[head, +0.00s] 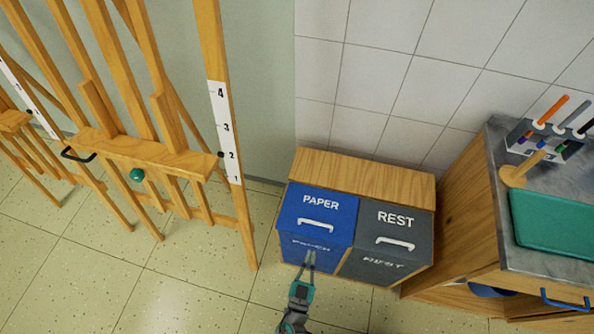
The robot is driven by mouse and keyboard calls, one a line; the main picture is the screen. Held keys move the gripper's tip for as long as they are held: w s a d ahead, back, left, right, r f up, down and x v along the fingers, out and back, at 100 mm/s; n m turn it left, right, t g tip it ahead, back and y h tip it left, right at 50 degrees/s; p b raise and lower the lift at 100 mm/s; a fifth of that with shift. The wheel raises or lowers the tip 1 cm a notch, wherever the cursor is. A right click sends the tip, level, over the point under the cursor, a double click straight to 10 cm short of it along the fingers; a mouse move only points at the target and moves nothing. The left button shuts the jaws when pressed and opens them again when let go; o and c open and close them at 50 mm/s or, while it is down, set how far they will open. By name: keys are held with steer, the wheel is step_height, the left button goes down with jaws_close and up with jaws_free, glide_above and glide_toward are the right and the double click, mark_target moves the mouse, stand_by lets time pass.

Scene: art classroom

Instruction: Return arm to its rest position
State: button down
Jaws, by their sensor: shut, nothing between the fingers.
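My gripper (309,261) is at the bottom centre of the head view, at the end of my arm. Its grey fingers are close together with nothing between them. It shows in front of the lower front of the blue bin marked PAPER (325,211); I cannot tell how far it is from the bin. The bin's lid looks shut.
A grey bin marked REST (388,228) stands right of the blue one, in a wooden cabinet (365,177). A counter (500,215) at right carries a green tray (556,230) and a marker holder (545,146). A wooden easel (150,154) stands left. Floor (185,285) is clear at lower left.

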steer(key=s+d+f+n+g, duration=0.1)
steer(key=s+d+f+g, duration=0.25)
steer(key=d, duration=0.35)
steer(key=s+d+f+n+g, duration=0.1)
steer(key=s+d+f+g, duration=0.25)
steer(key=d, duration=0.25)
steer(key=s+d+r+n+g+y, duration=0.25)
steer(key=s+y, duration=0.25)
steer(key=s, duration=0.7)
steer(key=s+a+r+t, duration=0.1)
steer(key=r+t, duration=0.1)
steer(key=r, duration=0.9)
steer(key=s+a+r+t+y, duration=0.1)
steer(key=s+r+t, duration=0.1)
steer(key=r, duration=0.9)
steer(key=s+a+r+t+y, duration=0.1)
steer(key=r+t, duration=0.1)
steer(key=r, duration=0.9)
steer(key=shift+s+a, duration=0.3)
steer(key=shift+s, duration=0.05)
steer(key=shift+d+r, duration=0.1)
steer(key=shift+d, duration=0.05)
